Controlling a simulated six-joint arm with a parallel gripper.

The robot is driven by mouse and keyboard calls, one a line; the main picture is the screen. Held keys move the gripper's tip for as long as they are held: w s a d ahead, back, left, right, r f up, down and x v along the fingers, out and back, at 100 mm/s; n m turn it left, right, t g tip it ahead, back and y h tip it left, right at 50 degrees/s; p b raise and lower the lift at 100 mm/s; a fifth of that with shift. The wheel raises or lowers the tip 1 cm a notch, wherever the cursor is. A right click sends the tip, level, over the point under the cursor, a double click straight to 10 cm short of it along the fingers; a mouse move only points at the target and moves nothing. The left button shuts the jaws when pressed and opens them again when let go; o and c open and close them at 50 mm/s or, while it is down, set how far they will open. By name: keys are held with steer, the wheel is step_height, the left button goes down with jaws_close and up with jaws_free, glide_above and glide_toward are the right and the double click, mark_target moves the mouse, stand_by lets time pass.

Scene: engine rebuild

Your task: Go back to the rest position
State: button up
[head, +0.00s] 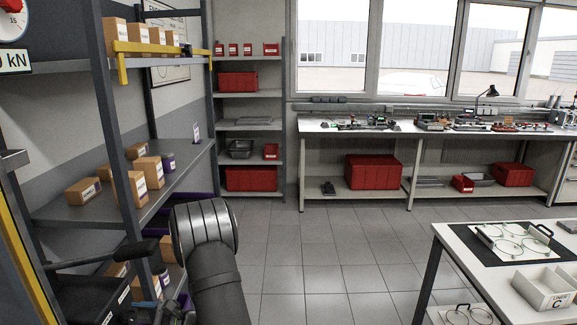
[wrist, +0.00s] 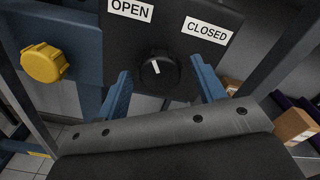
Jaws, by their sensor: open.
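In the wrist view my gripper (wrist: 161,66) is open, with one blue finger on each side of a black round knob (wrist: 160,72). I see a gap between the knob and each finger; nothing is held. The knob sits on a dark panel (wrist: 178,22) with an OPEN label (wrist: 130,9) at upper left and a CLOSED label (wrist: 206,28) at upper right. Its white pointer mark points up, leaning slightly toward OPEN. In the head view my arm reaches down at the lower middle-left; I cannot make out the gripper's fingers there.
A yellow knob (wrist: 43,62) sits on a blue part left of the panel. Shelves with cardboard boxes (head: 84,191) stand close on the left. A white table (head: 470,262) with a tray stands at right. The floor (head: 325,262) between is clear.

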steer(key=n, duration=0.5)
steer(key=d+n, duration=0.1)
steer(key=d, duration=1.6)
steer(key=a, duration=0.8)
steer(key=shift+a, duration=0.2)
steer(key=s+d+r+t+h, duration=0.1)
steer(key=s+d+r+h, duration=0.3)
steer(key=d, duration=0.9)
steer(key=s+d+r+t+h, duration=0.2)
steer(key=s+d+r+h, duration=0.1)
steer(key=s+d+h, duration=0.6)
steer(key=s+d+r+n+t+h, duration=0.1)
steer(key=s+d+r+h, duration=0.3)
steer(key=s+d, duration=0.9)
steer(key=shift+s+d+r+t+h, duration=0.3)
steer(key=shift+d+t+h, duration=0.3)
steer(key=shift+d+h, duration=1.2)
